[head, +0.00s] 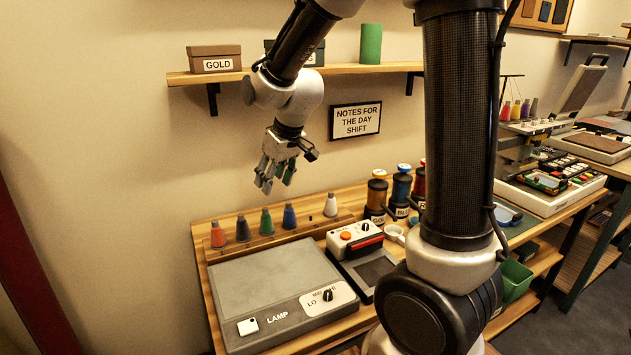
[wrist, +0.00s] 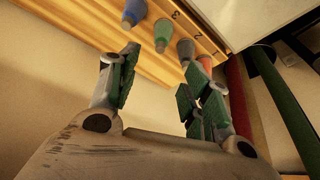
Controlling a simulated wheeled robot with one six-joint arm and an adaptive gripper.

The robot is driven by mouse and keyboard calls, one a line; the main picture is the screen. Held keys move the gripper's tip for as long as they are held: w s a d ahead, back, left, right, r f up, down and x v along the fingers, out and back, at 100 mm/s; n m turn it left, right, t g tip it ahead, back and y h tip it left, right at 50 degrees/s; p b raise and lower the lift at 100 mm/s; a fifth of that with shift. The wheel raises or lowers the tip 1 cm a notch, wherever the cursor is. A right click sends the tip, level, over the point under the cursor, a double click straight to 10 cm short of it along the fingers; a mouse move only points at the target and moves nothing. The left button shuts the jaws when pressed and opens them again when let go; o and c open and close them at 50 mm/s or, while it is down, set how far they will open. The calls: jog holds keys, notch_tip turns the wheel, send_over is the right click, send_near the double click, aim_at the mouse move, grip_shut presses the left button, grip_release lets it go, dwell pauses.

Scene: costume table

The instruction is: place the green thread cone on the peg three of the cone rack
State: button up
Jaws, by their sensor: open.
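The green thread cone (head: 266,222) stands upright on the cone rack (head: 262,241), between the dark grey cone (head: 243,229) and the blue cone (head: 289,217). In the wrist view the green cone (wrist: 163,35) is level with the rack's printed 3 (wrist: 175,15), so it appears to be on peg three. My gripper (head: 275,180) hangs above the rack, over the green cone and clear of it. Its fingers (wrist: 160,65) are apart and empty, with the green cone beyond the gap between them. The cone's base and the peg are hidden.
An orange cone (head: 217,235) stands at the rack's left end and a white cone (head: 330,206) toward its right, with a gap beside the blue one. The lamp box (head: 265,285) lies in front. Thread spools (head: 376,197) stand at right. A wall shelf (head: 340,69) is above.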

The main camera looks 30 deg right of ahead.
jog(key=s+d+r+m+h, duration=0.1)
jog(key=s+d+r, duration=0.3)
jog(key=s, duration=0.9)
jog(key=s+d+r+m, duration=0.3)
jog(key=s+d, duration=0.6)
jog(key=s, duration=0.3)
jog(key=shift+s+r+m+h, duration=0.3)
jog(key=shift+s+r+h, duration=0.1)
jog(key=shift+r, duration=0.5)
